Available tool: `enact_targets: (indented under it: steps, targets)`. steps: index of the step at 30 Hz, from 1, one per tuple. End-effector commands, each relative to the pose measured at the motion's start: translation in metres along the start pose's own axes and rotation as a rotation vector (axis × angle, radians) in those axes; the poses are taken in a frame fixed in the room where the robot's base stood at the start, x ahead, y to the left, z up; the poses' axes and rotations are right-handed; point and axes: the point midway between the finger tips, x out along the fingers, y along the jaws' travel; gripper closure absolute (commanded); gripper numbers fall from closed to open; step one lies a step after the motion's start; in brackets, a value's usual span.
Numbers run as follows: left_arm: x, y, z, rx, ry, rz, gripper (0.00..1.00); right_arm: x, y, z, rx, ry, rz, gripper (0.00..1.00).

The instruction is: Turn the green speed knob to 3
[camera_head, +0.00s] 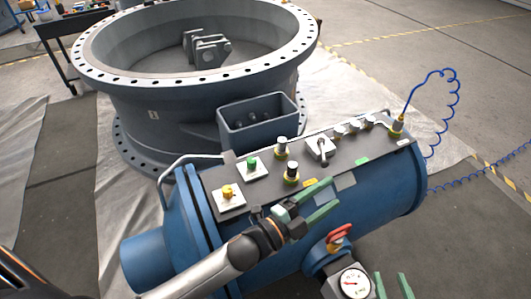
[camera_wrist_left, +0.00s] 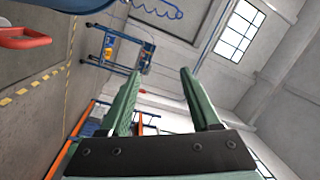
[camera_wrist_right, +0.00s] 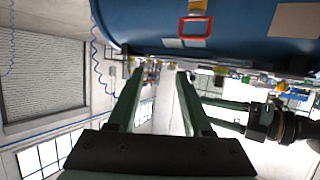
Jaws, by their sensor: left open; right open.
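A small green knob (camera_head: 251,162) stands on a white plate on the grey top panel (camera_head: 330,175) of the blue cylinder, in the head view. Any scale marks around it are too small to read. My left gripper (camera_head: 334,191) is open and empty, to the right of and nearer than the green knob, in front of the panel's near edge. Its spread fingers also show in the left wrist view (camera_wrist_left: 160,72). My right gripper (camera_head: 390,278) is open and empty at the bottom, right of the pressure gauge. The right wrist view (camera_wrist_right: 160,72) shows its fingers apart. Neither touches the knob.
A yellow knob (camera_head: 228,192) sits left of the green one. Several brass-collared fittings, a grey toggle switch (camera_head: 321,147), a red valve handle (camera_head: 339,236) and a gauge (camera_head: 354,283) are on the cylinder. A grey box (camera_head: 259,122) and large flanged ring (camera_head: 160,118) stand behind.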

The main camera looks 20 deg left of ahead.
Motion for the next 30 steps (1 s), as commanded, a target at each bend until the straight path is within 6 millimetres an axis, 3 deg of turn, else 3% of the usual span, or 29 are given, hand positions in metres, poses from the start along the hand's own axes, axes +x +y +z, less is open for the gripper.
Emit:
enact_targets:
  steps: [3,7,10,13,16,19,22,25,26,30]
  targets:
    - [0.031,-0.020,-0.041,0.393,0.255,-0.090,0.36,0.002,0.004,-0.026,-0.036,0.121,0.008,0.50]
    - [0.045,-0.024,-0.082,0.824,0.526,-0.191,0.36,-0.002,0.007,-0.057,-0.075,0.250,0.015,0.50]
    - [0.047,-0.016,-0.100,1.142,0.731,-0.263,0.36,-0.007,0.008,-0.080,-0.104,0.347,0.019,0.50]
    - [0.044,-0.004,-0.103,1.444,0.938,-0.328,0.36,-0.015,0.008,-0.101,-0.132,0.442,0.020,0.50]
    - [0.038,0.008,-0.090,1.729,1.153,-0.376,0.36,-0.024,0.007,-0.121,-0.163,0.538,0.021,0.50]
    - [0.032,0.014,-0.062,1.988,1.384,-0.402,0.36,-0.035,0.005,-0.140,-0.191,0.633,0.021,0.50]
    - [0.025,0.010,-0.021,2.210,1.634,-0.395,0.36,-0.048,0.002,-0.158,-0.220,0.727,0.019,0.50]
    - [0.017,-0.009,0.029,2.383,1.906,-0.344,0.36,-0.062,-0.002,-0.174,-0.251,0.821,0.016,0.50]
    - [0.014,-0.018,0.044,-2.407,-1.977,0.316,0.36,-0.067,-0.003,-0.178,-0.260,0.849,0.015,0.50]
    - [-0.005,-0.074,0.111,-2.044,-1.939,0.121,0.36,-0.089,-0.010,-0.196,-0.300,0.974,0.008,0.50]
